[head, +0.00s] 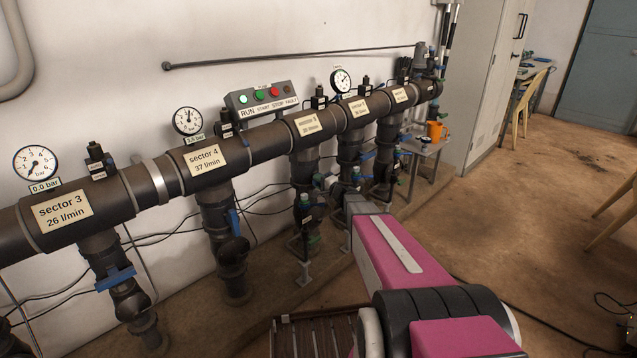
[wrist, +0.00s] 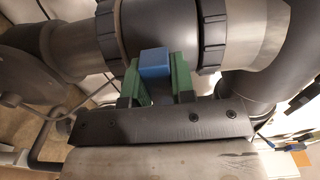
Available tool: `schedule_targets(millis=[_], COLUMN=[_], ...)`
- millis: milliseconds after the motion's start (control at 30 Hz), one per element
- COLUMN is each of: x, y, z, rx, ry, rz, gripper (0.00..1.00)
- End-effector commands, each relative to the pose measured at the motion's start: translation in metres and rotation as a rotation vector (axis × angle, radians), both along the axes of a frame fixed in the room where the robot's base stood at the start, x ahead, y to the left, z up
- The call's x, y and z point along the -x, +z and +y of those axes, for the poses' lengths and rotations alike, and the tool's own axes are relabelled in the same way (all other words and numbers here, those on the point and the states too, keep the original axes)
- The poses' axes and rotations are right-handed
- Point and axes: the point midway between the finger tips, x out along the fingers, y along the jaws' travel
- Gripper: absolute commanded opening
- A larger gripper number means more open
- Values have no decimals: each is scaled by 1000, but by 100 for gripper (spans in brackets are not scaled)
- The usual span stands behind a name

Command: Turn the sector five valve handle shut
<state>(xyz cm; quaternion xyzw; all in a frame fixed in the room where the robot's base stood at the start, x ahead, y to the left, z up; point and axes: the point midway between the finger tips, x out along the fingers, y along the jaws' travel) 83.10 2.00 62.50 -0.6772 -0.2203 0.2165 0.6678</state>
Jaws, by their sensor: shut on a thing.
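In the wrist view a blue handle (wrist: 156,61) sits between the two green fingers of my gripper (wrist: 157,78). My gripper is shut on it. Behind it runs the dark grey valve body with ribbed collar nuts (wrist: 213,38). In the head view my magenta arm reaches to the branch pipe under the label sector 5 (head: 308,124). The gripper end there is small and partly hidden beside the pipe, and I cannot make out the handle in that view. How far the handle is turned is not clear.
The sector 4 valve has a blue handle (head: 234,222) lying along its pipe. The sector 3 blue handle (head: 115,277) lies across its pipe. A control box (head: 262,98) and gauges stand above the main pipe. Open floor (head: 530,215) lies to the right.

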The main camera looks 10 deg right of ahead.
Motion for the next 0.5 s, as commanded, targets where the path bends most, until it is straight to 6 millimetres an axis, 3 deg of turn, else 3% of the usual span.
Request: schedule_targets(millis=[200, 233, 300, 500], x=[1, 1, 1, 1], y=[-1, -1, -1, -1], z=[0, 0, 0, 0], rx=[6, 7, 6, 4], ry=[2, 2, 2, 1], rz=[0, -1, 0, 0], gripper=[0, 30, 49, 49])
